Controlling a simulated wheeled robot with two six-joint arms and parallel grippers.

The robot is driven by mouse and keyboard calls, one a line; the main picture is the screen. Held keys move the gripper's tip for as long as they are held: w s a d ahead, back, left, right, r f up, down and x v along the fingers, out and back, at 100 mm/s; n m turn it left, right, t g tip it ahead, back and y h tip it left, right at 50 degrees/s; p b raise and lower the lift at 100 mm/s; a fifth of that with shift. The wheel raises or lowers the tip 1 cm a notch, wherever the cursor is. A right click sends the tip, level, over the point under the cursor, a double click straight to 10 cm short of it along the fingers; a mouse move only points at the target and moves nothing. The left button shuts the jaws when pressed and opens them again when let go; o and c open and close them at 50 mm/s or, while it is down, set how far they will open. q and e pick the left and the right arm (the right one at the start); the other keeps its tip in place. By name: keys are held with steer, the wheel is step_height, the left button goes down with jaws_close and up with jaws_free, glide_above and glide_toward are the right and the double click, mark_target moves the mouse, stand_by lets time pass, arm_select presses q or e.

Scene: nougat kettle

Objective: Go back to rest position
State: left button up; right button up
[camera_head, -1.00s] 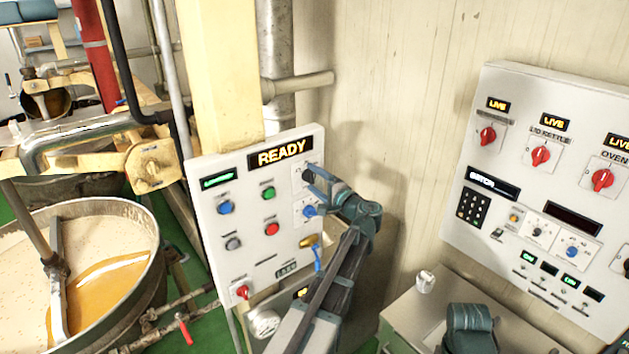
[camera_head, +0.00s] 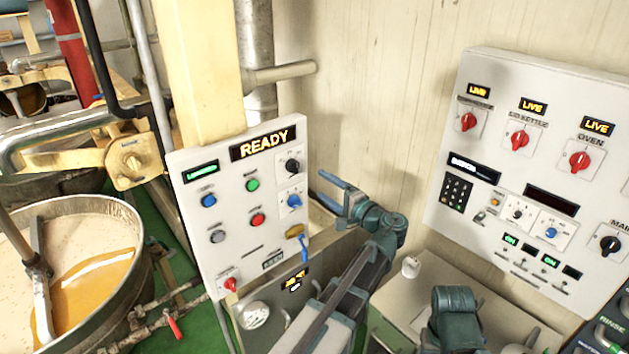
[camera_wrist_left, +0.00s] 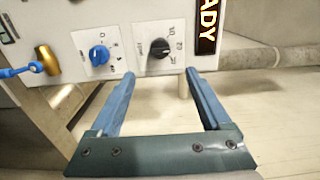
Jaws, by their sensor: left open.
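My left gripper (camera_head: 334,189) is open and empty in the head view, just right of the white control panel (camera_head: 222,265) and apart from it. Its blue fingers also show in the left wrist view (camera_wrist_left: 160,88), spread wide with nothing between them. The panel carries a lit READY sign (camera_head: 264,144), a black knob (camera_head: 292,166) and a blue knob (camera_head: 294,201). In the left wrist view the black knob (camera_wrist_left: 160,48) lies beyond the fingers. A teal part of my other arm shows at the bottom of the head view; its fingertips are not visible.
A second panel (camera_head: 480,110) with red knobs is on the wall at right. A white cup (camera_head: 411,267) stands on the cabinet top (camera_head: 440,272) below it. A kettle (camera_head: 118,270) of pale mix with an amber patch is at left. The wall ahead of the gripper is clear.

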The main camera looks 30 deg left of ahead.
arm_select(q)
steer(key=shift+v, duration=0.85)
steer(key=shift+a, duration=0.1)
steer(key=s+d+f+g+h+b, duration=0.25)
steer(key=s+d+f+h, duration=0.2)
steer(key=f, duration=0.55)
steer(key=s+d+f+n+g+h+b, duration=0.1)
steer(key=s+d+f+h+b, duration=0.3)
steer(key=f, duration=0.5)
steer(key=s+d+f+g+h+b, duration=0.25)
steer(key=s+d+f, duration=0.35)
steer(key=f, duration=0.4)
steer(key=s+d+f+g+h+b, duration=0.1)
steer(key=s+d+f+h+b, duration=0.2)
steer(key=s+d, duration=0.5)
step_height(320, 180, down, 2)
steer(key=shift+d+f+h, duration=0.2)
steer(key=shift+d+h, duration=0.5)
steer(key=shift+d, duration=0.15)
